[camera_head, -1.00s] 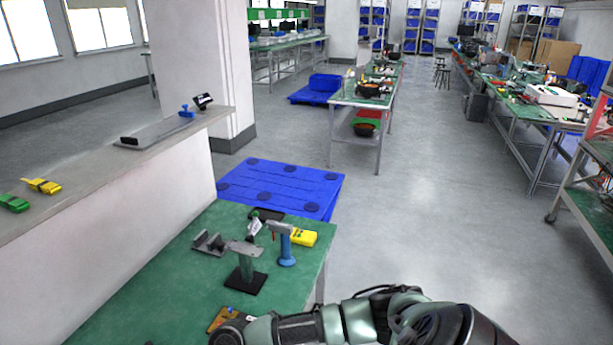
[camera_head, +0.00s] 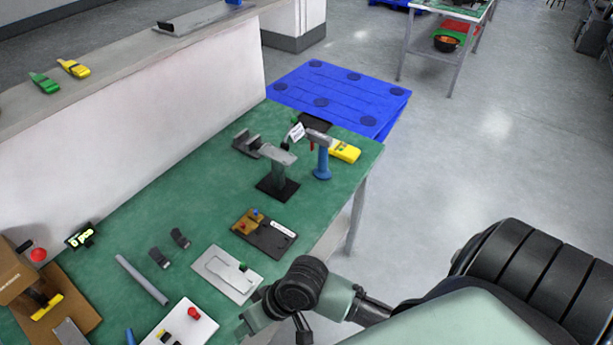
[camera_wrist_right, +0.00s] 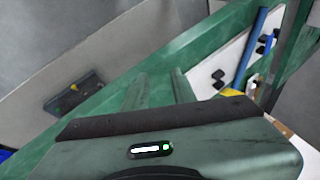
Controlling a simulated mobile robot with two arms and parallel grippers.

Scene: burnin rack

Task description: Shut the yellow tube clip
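A small yellow piece, which may be the yellow tube clip, shows on a white board (camera_head: 203,330) at the bottom of the head view, among black parts and a red knob (camera_head: 193,313). A yellow piece (camera_wrist_right: 229,92) also shows beside a white panel with black clips and a blue tube (camera_wrist_right: 250,48) in the right wrist view. I cannot tell if the clip is open or shut. My right gripper (camera_head: 255,322) is right of the board, apart from it. In the wrist view its fingers (camera_wrist_right: 158,88) stand apart with nothing between them. My left gripper is out of view.
The green bench (camera_head: 130,235) also holds a white plate (camera_head: 225,278), a black-and-orange tray (camera_head: 270,238), a grey rod (camera_head: 141,279), a stand (camera_head: 277,185), a blue-handled tool (camera_head: 322,165) and a brown fixture (camera_head: 85,312). A wall with a ledge closes the left side.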

